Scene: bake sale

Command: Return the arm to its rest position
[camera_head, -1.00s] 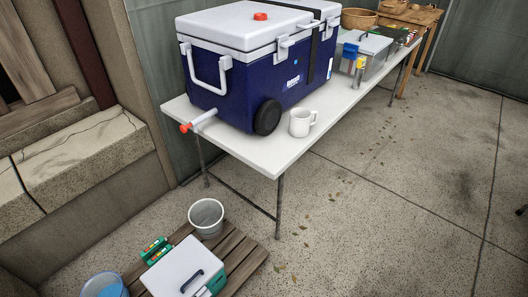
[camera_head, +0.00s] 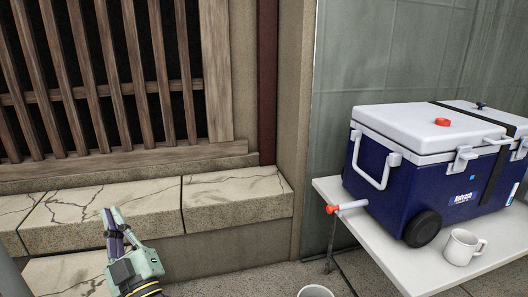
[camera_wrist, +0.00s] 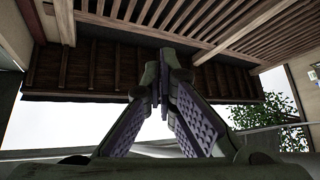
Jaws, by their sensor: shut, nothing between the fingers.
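My gripper (camera_head: 113,219) is at the lower left of the head view, raised in front of the stone ledge, with its fingers pointing up. The fingers are shut and nothing is between them. In the wrist view the two ridged finger pads of my gripper (camera_wrist: 164,62) meet at their tips. Behind them are a dark wooden roof underside (camera_wrist: 95,70) and bright sky. The rest of my arm is mostly outside the head view.
A white table (camera_head: 395,257) on the right holds a blue cooler (camera_head: 400,200) with a white lid and a white mug (camera_head: 461,247). A cracked stone ledge (camera_head: 235,197) runs below a wooden lattice (camera_head: 110,75). A grey bucket (camera_head: 315,291) shows at the bottom edge.

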